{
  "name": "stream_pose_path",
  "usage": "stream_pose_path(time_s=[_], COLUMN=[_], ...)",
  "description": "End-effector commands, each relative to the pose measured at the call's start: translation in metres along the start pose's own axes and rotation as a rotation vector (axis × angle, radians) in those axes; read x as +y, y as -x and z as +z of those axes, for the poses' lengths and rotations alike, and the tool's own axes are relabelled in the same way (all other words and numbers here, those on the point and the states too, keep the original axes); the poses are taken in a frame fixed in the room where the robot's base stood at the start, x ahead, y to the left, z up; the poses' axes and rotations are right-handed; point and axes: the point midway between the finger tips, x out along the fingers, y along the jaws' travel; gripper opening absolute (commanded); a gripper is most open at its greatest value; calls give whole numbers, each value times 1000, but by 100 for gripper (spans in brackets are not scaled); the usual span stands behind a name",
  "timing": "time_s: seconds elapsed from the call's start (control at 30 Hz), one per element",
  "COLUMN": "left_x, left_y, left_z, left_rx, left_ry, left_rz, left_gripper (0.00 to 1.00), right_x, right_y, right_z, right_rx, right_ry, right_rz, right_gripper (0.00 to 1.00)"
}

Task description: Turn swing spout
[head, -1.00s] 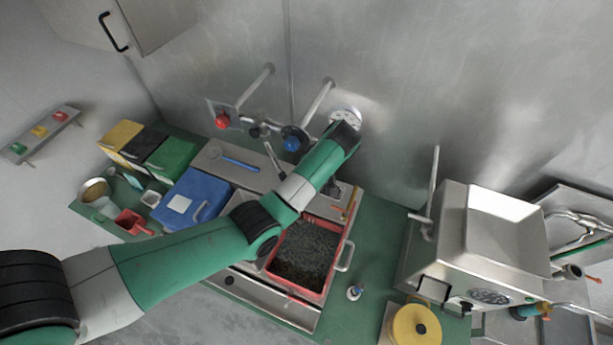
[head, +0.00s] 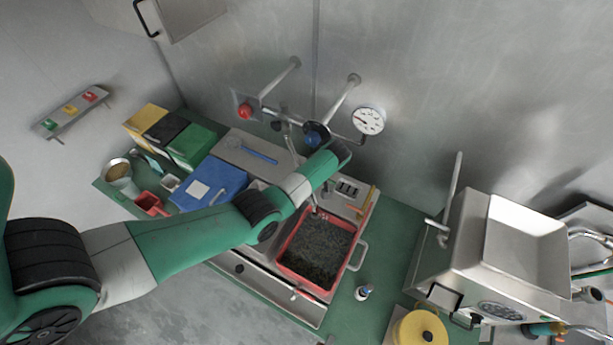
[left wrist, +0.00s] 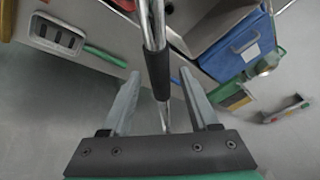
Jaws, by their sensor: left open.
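The swing spout is a thin chrome pipe (head: 291,143) below the wall taps, behind the sink in the head view. In the left wrist view the spout (left wrist: 158,75), with a black sleeve, runs between my left gripper's fingers (left wrist: 160,88). The left gripper is open, with a finger on each side of the pipe and visible gaps. In the head view my wrist hides the fingers. My right gripper is in neither current view.
A red-rimmed tray (head: 347,262) of dark contents sits in the sink area below my arm. A blue box (head: 208,184) stands left of it. A steel machine (head: 475,250) stands at right.

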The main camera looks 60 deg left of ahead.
Motion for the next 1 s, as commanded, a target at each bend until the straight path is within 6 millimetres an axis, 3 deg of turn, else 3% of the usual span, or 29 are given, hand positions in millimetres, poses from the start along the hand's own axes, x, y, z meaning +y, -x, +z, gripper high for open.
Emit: stream_pose_path(time_s=[0.13, 0.47, 1.0], left_x=[0, 0, 0], left_y=[0, 1, 1], left_z=[0, 0, 0], left_rx=[0, 0, 0], left_ry=[0, 0, 0], left_rz=[0, 0, 0], left_gripper=[59, 0, 0], right_x=[0, 0, 0], right_y=[0, 0, 0], right_z=[0, 0, 0], right_rx=[0, 0, 0], right_ry=[0, 0, 0], right_rz=[0, 0, 0], right_gripper=[50, 50, 50])
